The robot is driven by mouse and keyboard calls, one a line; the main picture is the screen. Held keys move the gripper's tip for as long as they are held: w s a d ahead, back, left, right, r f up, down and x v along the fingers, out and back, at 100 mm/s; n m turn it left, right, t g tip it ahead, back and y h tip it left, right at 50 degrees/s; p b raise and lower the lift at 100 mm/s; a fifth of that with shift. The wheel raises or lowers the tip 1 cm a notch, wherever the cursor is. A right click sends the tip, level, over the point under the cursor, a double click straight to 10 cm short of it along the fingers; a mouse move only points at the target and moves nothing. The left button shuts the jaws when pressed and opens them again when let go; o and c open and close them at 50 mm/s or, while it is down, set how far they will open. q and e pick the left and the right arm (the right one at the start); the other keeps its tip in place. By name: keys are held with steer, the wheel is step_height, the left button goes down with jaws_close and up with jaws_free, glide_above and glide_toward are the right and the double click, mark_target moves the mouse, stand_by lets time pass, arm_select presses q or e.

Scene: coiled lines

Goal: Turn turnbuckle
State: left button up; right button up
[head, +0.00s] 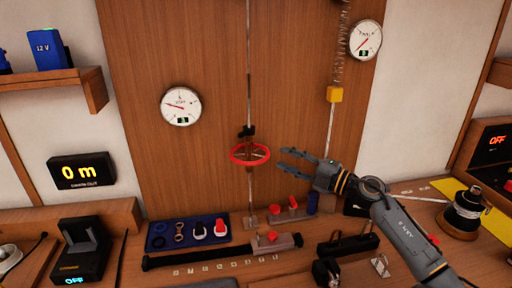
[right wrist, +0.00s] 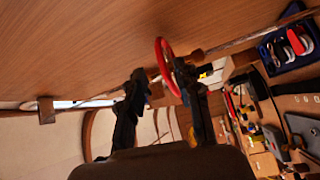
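The turnbuckle (head: 250,154) has a red ring handwheel and hangs on a thin vertical line in front of the wood panel. A dark fitting (head: 247,131) sits just above the ring. My right gripper (head: 283,161) is just right of the ring, its fingers spread and pointing left at it, with a small gap in the head view. In the right wrist view the red ring (right wrist: 160,58) shows at the fingertips, near the right finger of my open gripper (right wrist: 163,80). I cannot tell whether they touch. No left gripper shows.
A blue tray (head: 157,241) with shackles lies on the bench below. A dark spool (head: 466,210) stands far right.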

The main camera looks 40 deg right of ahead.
mark_target(263, 149)
steer(key=p+x, duration=0.2)
steer(key=x, duration=0.7)
steer(key=shift+w+r, duration=0.2)
steer(key=shift+w, duration=0.05)
arm_select(q)
steer(key=r, duration=0.1)
steer(key=s+r, duration=0.1)
steer(key=shift+r, duration=0.3)
arm_select(e)
steer(key=shift+w+a+f, duration=0.1)
steer(key=shift+w+a, duration=0.15)
steer(key=shift+w, duration=0.4)
steer(key=shift+c, duration=0.2)
jaws_close()
